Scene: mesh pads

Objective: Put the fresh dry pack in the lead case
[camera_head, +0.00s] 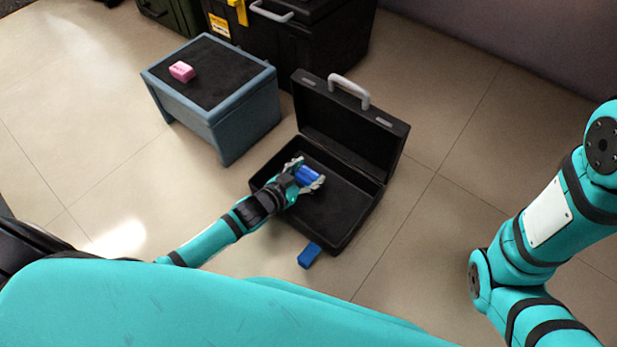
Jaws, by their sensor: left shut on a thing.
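My left gripper (310,180) is shut on a blue pack (306,173). It holds the pack over the open black case (324,213), inside the outline of its lower half. Whether the pack touches the case floor I cannot tell. The case lid stands raised at the back, with a grey handle on top. Another blue pack (309,255) lies on the floor just in front of the case. A pink pack (181,71) lies on top of the blue-grey box. My right arm shows at the right, but its gripper is out of view.
The blue-grey box (239,107) with a dark top stands behind and left of the case. A large black toolbox (310,40) and a green case (172,15) stand at the back. The tiled floor (450,120) right of the case is clear.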

